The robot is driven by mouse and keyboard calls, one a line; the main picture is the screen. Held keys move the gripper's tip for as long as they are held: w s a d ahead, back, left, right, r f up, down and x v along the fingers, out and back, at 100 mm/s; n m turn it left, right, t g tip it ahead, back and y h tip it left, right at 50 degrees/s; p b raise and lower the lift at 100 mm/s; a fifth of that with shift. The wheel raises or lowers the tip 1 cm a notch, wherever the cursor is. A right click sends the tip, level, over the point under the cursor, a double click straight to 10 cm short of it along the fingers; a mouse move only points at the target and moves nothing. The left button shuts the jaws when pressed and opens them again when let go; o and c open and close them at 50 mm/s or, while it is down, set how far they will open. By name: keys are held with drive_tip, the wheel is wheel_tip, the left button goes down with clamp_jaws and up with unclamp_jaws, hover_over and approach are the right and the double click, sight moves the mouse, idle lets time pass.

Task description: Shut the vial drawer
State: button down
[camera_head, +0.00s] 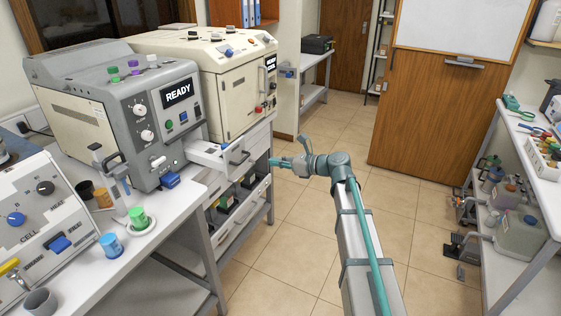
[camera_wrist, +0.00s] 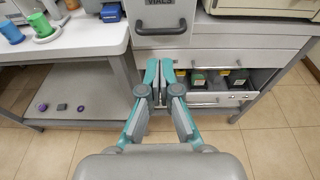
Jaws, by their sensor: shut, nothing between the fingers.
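In the wrist view my gripper (camera_wrist: 159,65) is shut and empty. Its teal fingertips point at the area just below the drawer handle and look apart from it. The drawer's inside is mostly hidden.
A lower open drawer or shelf (camera_wrist: 258,98) holds several dark bottles. The grey machine (camera_head: 130,105) reading "READY" stands on the bench left of the drawer. The tiled floor (camera_head: 300,235) around my arm is clear.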

sight(245, 159)
drive_tip(key=p+x, duration=0.2)
drive_tip(key=x, duration=0.8)
drive_tip(key=shift+a+f, duration=0.1)
drive_tip(key=shift+f, duration=0.05)
drive_tip(key=shift+w, duration=0.1)
